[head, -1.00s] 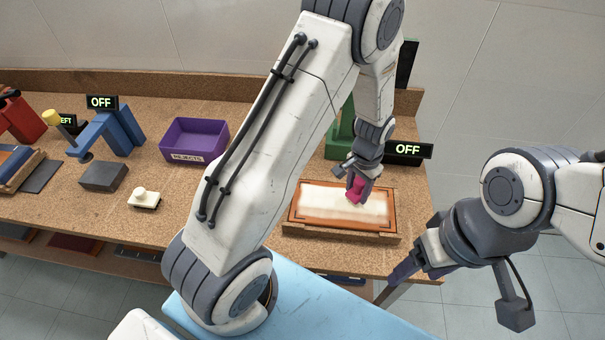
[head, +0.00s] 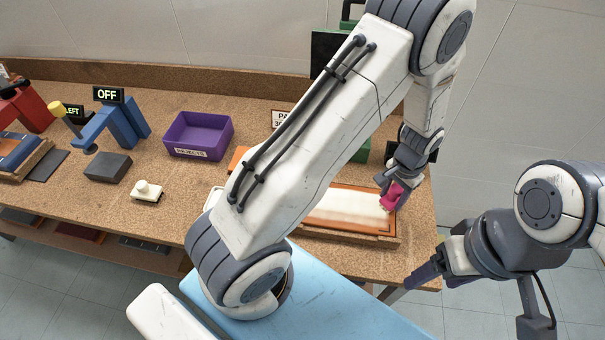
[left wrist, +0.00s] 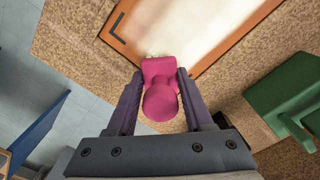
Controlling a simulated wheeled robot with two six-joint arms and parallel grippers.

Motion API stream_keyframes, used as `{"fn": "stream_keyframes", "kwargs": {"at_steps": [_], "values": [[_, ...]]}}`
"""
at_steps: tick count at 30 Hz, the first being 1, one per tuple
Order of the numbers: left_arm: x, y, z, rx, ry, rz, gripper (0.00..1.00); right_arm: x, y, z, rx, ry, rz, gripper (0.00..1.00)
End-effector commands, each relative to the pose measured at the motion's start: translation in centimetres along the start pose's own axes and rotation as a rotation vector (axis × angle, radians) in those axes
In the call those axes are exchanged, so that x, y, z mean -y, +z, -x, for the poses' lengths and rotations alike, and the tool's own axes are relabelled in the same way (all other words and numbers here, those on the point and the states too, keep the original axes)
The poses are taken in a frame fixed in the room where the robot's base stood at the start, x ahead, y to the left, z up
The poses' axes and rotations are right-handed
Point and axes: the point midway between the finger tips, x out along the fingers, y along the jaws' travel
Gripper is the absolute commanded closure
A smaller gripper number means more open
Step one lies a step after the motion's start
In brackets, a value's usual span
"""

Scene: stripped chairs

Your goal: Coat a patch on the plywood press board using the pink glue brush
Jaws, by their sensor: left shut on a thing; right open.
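My left gripper (head: 388,182) is shut on the pink glue brush (head: 393,196). In the left wrist view the pink glue brush (left wrist: 160,92) sits between the two fingers, with pale bristles at its far end by the board's edge. The plywood press board (head: 345,208) lies on the bench with an orange-brown border and a whitish, streaky coat over its middle. The brush is at the board's right end. I cannot tell whether the bristles touch it. My left arm hides the board's left part. My right gripper (head: 428,275) is open and empty, in front of the bench's right end.
A green press (left wrist: 285,95) stands beside the board, mostly hidden by my arm in the head view. A purple rejects bin (head: 198,136), a grey block (head: 108,166) and a white-knobbed tool (head: 147,191) stand to the left. Bare bench lies between them.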

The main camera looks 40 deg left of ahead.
Motion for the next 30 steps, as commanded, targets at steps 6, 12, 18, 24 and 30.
{"fn": "stream_keyframes", "kwargs": {"at_steps": [6, 12, 18, 24, 30], "values": [[-0.3, -0.1, 3.4, 0.0, 0.0, -0.005, 1.0, 0.2, -0.1, 2.2, -0.001, 0.0, -0.001, 0.3], [-0.2, -0.1, 5.2, -0.001, 0.0, -0.005, 1.0, 0.3, -0.2, 3.7, -0.001, 0.0, -0.002, 0.3], [-0.1, 0.0, 7.0, -0.001, 0.0, -0.004, 1.0, 0.4, -0.3, 5.1, 0.0, 0.0, -0.002, 0.3], [-0.1, 0.0, 8.1, 0.0, 0.0, -0.003, 1.0, 0.4, -0.3, 5.9, 0.0, 0.0, -0.003, 0.3], [-0.1, 0.0, 8.2, 0.001, 0.0, -0.003, 1.0, 0.4, -0.3, 6.0, 0.0, 0.0, -0.003, 0.3]]}}
